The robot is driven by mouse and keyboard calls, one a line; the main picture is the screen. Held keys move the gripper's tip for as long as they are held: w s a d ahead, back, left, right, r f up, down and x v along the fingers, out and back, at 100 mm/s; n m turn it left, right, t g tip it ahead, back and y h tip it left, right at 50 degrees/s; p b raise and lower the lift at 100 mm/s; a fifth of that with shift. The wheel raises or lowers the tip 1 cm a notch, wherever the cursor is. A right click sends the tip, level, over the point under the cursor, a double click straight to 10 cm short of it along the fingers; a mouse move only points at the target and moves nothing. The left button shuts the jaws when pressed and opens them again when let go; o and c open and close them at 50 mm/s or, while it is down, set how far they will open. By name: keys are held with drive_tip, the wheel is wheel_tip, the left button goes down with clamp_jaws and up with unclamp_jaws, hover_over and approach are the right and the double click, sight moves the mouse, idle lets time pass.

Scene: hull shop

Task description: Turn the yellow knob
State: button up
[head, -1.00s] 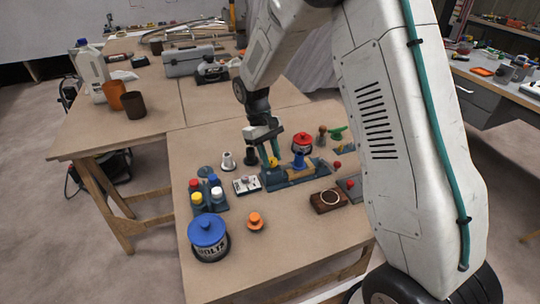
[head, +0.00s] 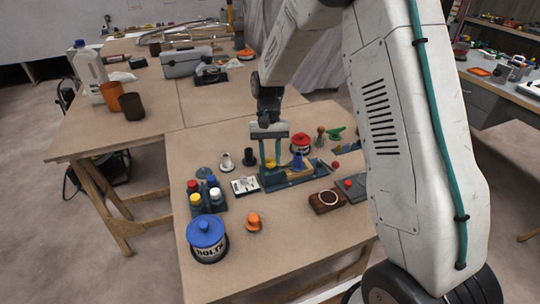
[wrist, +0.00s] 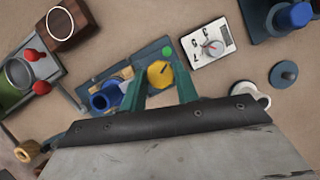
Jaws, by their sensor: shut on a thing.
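The yellow knob (wrist: 160,74) sits on a dark blue-grey base plate (wrist: 169,50) that lies on the near table. In the wrist view it is between the two teal fingertips of my gripper (wrist: 160,82). The knob has a dark pointer mark on its top. In the head view my gripper (head: 270,160) points down over the plate, shut on the yellow knob (head: 270,163), which is partly hidden by the fingers. A blue funnel-shaped part (wrist: 105,97) stands on the same plate beside the left finger. A small green button (wrist: 167,51) shows on the plate.
A white dial box (wrist: 208,44) lies close to the plate. A red-lidded tin (head: 301,144), a blue-lidded bolts tin (head: 207,238), an orange knob (head: 253,222) and a wooden block with a ring (head: 327,201) stand around.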

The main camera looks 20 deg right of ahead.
idle(0.4)
drive_tip(key=o, duration=0.9)
drive_tip(key=shift+o, duration=0.2)
drive_tip(key=v, duration=0.7)
drive_tip(key=shift+w+r, duration=0.2)
drive_tip(key=shift+r, duration=0.15)
drive_tip(key=s, duration=0.1)
drive_tip(key=s+f, duration=0.1)
drive_tip(key=s, duration=0.1)
drive_tip(key=shift+d+n+g, duration=0.25)
drive_tip(key=shift+n+g, duration=0.05)
drive_tip(key=s+r+t, duration=0.2)
drive_tip(key=s+r, duration=0.3)
drive_tip(key=s, duration=0.5)
drive_tip(key=s+d+r+n+t, duration=0.1)
drive_tip(key=s+r, duration=0.4)
drive_tip(key=s, duration=0.5)
drive_tip(key=s+r+n+t+h, duration=0.1)
drive_tip(key=s+r+t, duration=0.2)
drive_tip(key=s, duration=0.8)
wheel_tip(320, 180, up, 3)
drive_tip(key=shift+d+f, duration=0.25)
drive_tip(key=shift+d, duration=0.1)
